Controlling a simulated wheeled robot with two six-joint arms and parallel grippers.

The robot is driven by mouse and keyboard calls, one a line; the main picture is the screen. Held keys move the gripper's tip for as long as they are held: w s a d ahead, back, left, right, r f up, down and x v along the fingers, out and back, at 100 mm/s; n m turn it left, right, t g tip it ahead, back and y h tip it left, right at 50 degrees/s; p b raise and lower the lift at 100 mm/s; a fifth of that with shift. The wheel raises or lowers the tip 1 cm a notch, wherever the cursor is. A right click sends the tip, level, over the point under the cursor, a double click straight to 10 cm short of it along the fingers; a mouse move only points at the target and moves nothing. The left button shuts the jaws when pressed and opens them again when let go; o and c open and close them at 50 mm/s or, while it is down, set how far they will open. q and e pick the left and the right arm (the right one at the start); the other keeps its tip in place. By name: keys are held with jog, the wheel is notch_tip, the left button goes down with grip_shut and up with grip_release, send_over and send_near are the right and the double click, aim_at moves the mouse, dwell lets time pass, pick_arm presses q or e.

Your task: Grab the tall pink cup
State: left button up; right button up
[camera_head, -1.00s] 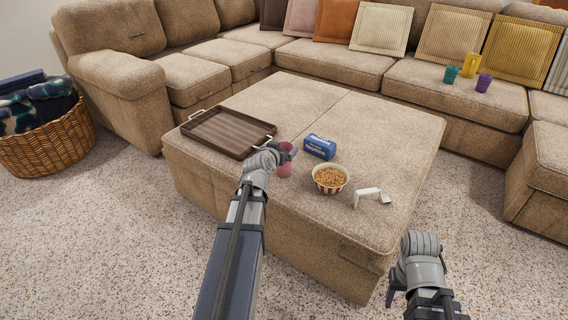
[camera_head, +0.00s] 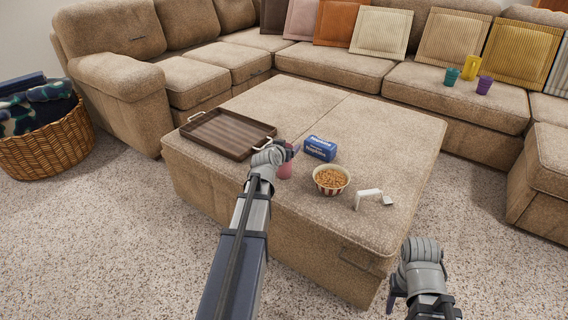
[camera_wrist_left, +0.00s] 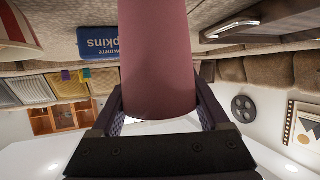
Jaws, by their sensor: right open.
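The tall pink cup (camera_head: 286,171) stands on the ottoman near its front edge, partly hidden behind my left gripper (camera_head: 288,150). In the left wrist view the cup (camera_wrist_left: 158,60) fills the middle, with the left gripper's fingers (camera_wrist_left: 160,100) on both sides of it. The fingers lie very near its sides; whether they press on it I cannot tell. My right gripper (camera_head: 392,295) is open and empty, low at the right, off the ottoman's front right corner.
The ottoman (camera_head: 290,100) holds a brown tray (camera_head: 228,133), a blue napkins box (camera_head: 320,148), a striped bowl of snacks (camera_head: 331,180) and a small white item (camera_head: 368,197). A wicker basket (camera_head: 48,142) is at left.

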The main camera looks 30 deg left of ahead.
pick_arm(q)
jog(key=c, duration=0.6)
jog(key=shift+r, duration=0.1)
jog(key=shift+c, duration=0.2)
notch_tip(320, 180, up, 10)
jog(key=p, duration=1)
